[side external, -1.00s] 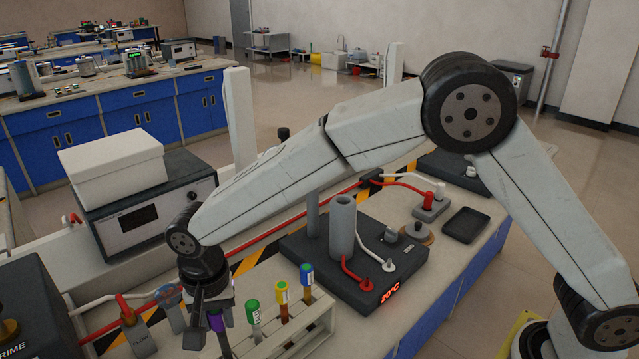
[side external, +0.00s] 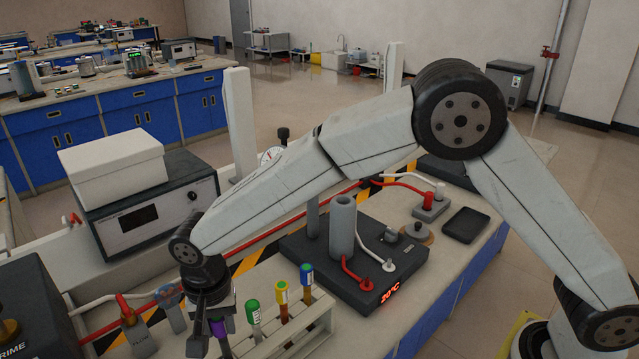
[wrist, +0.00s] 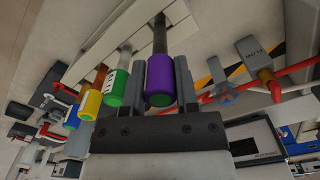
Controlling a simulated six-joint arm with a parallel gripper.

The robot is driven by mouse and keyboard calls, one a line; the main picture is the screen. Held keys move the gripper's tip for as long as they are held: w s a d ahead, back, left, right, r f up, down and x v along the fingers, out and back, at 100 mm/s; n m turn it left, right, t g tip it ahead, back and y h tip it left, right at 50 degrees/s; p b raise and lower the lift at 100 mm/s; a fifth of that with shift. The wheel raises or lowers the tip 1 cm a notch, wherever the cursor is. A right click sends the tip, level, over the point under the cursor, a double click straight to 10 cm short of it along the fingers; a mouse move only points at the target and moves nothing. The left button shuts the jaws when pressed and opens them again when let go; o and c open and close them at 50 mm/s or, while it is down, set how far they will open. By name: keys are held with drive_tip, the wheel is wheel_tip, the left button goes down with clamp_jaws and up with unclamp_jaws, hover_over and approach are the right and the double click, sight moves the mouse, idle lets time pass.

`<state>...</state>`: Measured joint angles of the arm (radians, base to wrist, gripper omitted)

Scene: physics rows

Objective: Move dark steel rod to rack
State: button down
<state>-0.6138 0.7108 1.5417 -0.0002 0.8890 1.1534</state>
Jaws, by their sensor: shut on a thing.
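The dark steel rod (wrist: 160,38) has a purple cap (wrist: 160,80). My gripper (wrist: 162,78) is shut on this cap, one finger on each side. In the side external view the purple cap (side external: 217,328) shows below the wrist, at the left end of the pale rack (side external: 318,322). In the wrist view the rod's shaft points at the rack (wrist: 125,22) and its far end meets it in the picture. I cannot tell how deep it sits. Green-capped (side external: 253,312), yellow-capped (side external: 282,298) and blue-capped (side external: 306,280) rods stand in the rack beside it.
A dark heater block (side external: 370,262) with a grey cylinder stands behind the rack. A red valve fitting (side external: 127,312) and a blue one (side external: 172,308) stand left of my gripper. A grey instrument with a white box (side external: 115,165) is farther back.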

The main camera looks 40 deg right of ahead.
drive_tip(key=shift+f, duration=0.9)
unclamp_jaws()
drive_tip(key=shift+r, duration=3.5)
